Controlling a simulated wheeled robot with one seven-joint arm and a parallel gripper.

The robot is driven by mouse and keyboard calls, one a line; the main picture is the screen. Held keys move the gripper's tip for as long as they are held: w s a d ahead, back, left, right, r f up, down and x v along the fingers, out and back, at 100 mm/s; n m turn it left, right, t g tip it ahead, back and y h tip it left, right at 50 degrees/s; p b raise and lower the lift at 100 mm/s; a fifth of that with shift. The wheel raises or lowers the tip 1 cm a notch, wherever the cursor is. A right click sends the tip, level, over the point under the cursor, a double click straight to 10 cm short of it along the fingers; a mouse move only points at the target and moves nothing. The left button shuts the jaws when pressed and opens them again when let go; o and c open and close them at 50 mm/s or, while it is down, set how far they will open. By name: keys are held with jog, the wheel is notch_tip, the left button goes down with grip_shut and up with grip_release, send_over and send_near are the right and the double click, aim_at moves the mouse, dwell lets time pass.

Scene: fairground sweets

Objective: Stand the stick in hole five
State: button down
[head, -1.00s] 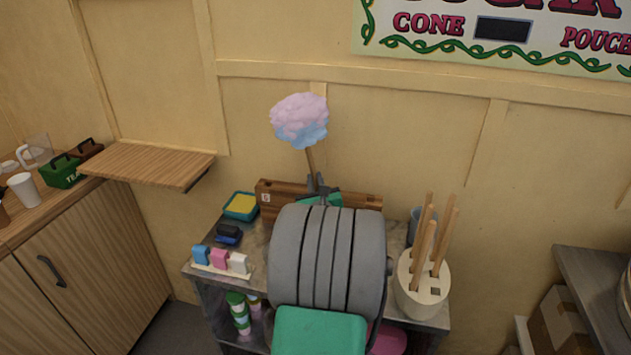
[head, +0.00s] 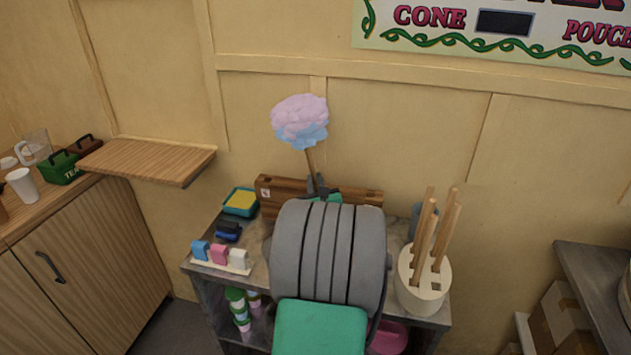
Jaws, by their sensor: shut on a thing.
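A stick (head: 310,159) carries pink and blue candy floss (head: 300,121) on its top and leans slightly left. My gripper (head: 318,187) is shut on the stick's lower part, just above a wooden rack (head: 277,196) at the back of the counter. A small label marks the rack's left end. My grey and green arm hides the rack's middle, so its holes and the stick's lower end do not show. I cannot tell whether the stick touches the rack.
A cream holder (head: 423,295) with several bare wooden sticks stands right of my arm. A yellow sponge in a teal tray (head: 240,201), a dark blue item (head: 228,232) and three coloured blocks (head: 219,256) lie left. A wooden shelf (head: 150,160) juts from the wall.

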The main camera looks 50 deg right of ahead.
jog(key=shift+f+b, duration=0.45)
jog(key=shift+f, duration=0.3)
jog(key=c, duration=1.4)
grip_release()
jog(key=o, duration=0.5)
jog(key=shift+a, duration=0.1)
jog(key=shift+s+a+f, duration=0.15)
jog(key=shift+s, duration=0.05)
jog(key=shift+v, duration=3.7)
